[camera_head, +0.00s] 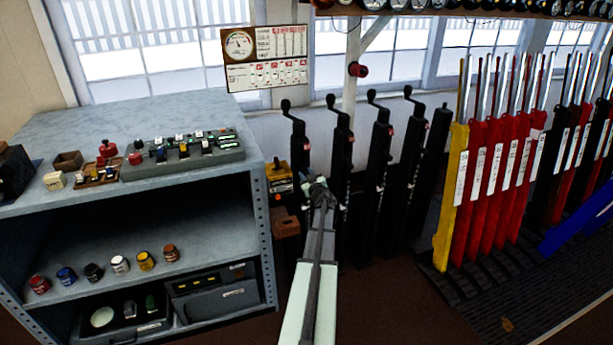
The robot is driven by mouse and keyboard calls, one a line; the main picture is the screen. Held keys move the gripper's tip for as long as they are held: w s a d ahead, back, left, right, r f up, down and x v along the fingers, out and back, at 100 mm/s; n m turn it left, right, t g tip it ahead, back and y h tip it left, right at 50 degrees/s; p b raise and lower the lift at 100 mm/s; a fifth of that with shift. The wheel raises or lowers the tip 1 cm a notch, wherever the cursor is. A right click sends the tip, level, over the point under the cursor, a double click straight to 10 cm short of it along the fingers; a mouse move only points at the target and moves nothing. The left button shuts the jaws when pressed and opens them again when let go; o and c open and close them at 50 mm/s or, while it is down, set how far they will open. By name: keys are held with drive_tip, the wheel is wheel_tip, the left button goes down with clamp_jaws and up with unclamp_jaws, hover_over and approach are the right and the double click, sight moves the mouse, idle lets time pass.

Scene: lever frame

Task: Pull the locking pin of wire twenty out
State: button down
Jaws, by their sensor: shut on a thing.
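Several black wire adjuster posts with crank handles stand in a row in the middle of the view. My gripper (321,190) is low between the first post (298,150) and the second post (341,145), nearest the second. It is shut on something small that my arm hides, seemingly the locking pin. The pin itself and its place in or out of the post cannot be made out. Number plates on the posts are too small to read, so I cannot tell which is wire twenty.
A grey shelf unit (200,110) with pots and small devices stands at left. A yellow box (278,178) is left of the first post. A yellow lever (452,195) and red levers (492,190) stand at right. Dark floor shows in front.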

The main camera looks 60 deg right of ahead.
drive_tip(key=v, duration=0.2)
drive_tip(key=shift+s+a, duration=0.2)
drive_tip(key=shift+a, duration=0.05)
idle(0.3)
drive_tip(key=c, duration=0.8)
unclamp_jaws()
drive_tip(key=v, duration=1.3)
drive_tip(key=shift+s+a+r, duration=0.1)
drive_tip(key=shift+s+a, duration=0.2)
